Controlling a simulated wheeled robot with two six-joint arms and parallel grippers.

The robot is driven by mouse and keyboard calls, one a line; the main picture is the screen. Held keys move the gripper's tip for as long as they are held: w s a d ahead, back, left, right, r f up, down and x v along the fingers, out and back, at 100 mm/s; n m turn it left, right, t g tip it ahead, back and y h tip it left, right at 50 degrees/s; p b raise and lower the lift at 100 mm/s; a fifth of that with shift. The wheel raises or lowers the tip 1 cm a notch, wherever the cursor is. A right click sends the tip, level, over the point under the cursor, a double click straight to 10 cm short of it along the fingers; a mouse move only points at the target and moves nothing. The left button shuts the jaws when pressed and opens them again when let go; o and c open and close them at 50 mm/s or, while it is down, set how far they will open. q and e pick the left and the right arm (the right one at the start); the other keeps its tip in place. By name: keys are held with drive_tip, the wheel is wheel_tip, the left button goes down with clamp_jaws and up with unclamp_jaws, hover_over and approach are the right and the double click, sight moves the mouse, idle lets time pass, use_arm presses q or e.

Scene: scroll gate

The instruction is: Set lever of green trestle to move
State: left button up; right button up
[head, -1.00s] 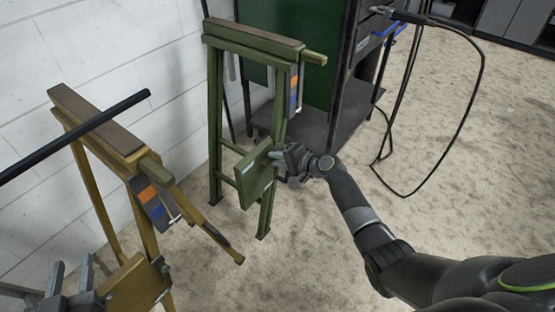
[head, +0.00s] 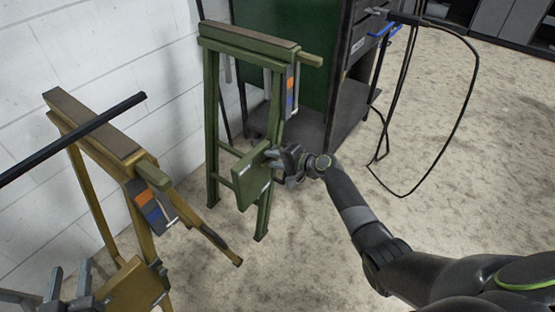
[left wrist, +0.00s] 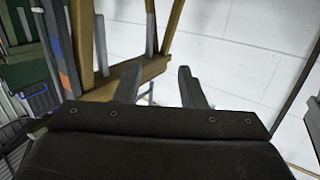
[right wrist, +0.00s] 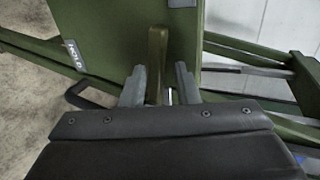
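The green trestle (head: 212,110) stands against the white wall, with a square green panel (head: 252,176) low on its front. In the right wrist view the panel (right wrist: 110,30) carries a label reading HOLD at its left. A narrow olive lever (right wrist: 157,55) sticks out from the panel. My right gripper (head: 277,162) is beside the panel. Its fingers (right wrist: 160,80) stand on either side of the lever, with a small gap at the right finger; contact at the left finger is unclear. My left gripper (head: 68,285) is open and empty near the yellow trestle.
A yellow trestle (head: 88,125) stands at the left with a similar panel (head: 135,285) low on it. Open floor lies right.

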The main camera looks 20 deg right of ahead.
sight(271, 159)
drive_tip(key=shift+s, duration=0.1)
